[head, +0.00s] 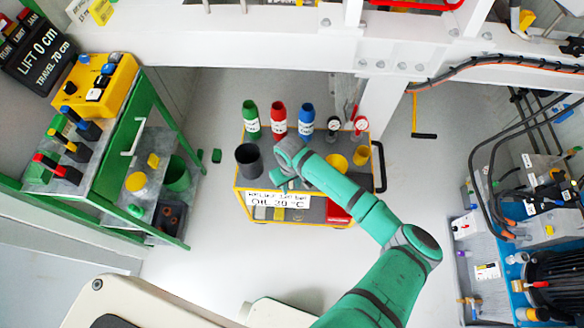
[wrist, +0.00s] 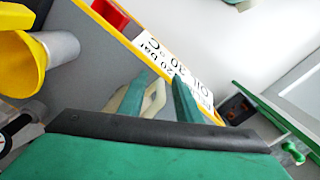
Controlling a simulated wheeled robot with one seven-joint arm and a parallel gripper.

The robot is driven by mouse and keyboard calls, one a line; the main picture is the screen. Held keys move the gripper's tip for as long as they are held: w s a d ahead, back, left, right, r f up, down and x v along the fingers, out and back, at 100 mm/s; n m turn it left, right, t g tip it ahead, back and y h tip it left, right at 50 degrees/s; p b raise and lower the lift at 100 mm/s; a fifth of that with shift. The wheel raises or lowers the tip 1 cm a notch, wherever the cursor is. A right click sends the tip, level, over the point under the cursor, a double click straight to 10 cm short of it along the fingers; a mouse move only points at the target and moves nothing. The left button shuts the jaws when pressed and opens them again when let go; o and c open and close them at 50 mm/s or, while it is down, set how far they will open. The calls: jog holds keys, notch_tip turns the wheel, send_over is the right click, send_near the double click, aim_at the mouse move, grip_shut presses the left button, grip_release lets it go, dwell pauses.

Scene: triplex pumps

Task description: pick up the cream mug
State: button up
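The cream mug (wrist: 156,98) shows only in part in the wrist view, low at the cart's labelled edge. A cream loop with a dark opening, seemingly its handle, lies between the two green fingers of my gripper (wrist: 163,88). One finger covers part of the cream shape, and the black and green gripper body hides more. The fingers stand apart; I cannot tell whether either touches the mug. In the head view my gripper (head: 284,178) is over the front left part of the cart (head: 285,213), and I cannot make out the mug there.
A dark grey cup (head: 248,160) stands left of my gripper. Green (head: 251,119), red (head: 279,120) and blue (head: 306,121) bottles line the back. Yellow vessels (head: 361,155) stand at the right, a red box (head: 338,211) at the front. Floor left of the cart is mostly clear.

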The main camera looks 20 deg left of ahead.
jog(key=shift+f, duration=0.5)
grip_shut()
jog(key=shift+s, duration=0.1)
jog(key=shift+r, duration=0.25)
jog(key=shift+r, duration=1.5)
jog(key=s+d+r, duration=0.7)
jog(key=s+r, duration=0.2)
jog(key=s, duration=0.2)
jog(key=shift+s+d+r, duration=0.25)
jog(key=shift+d, duration=0.05)
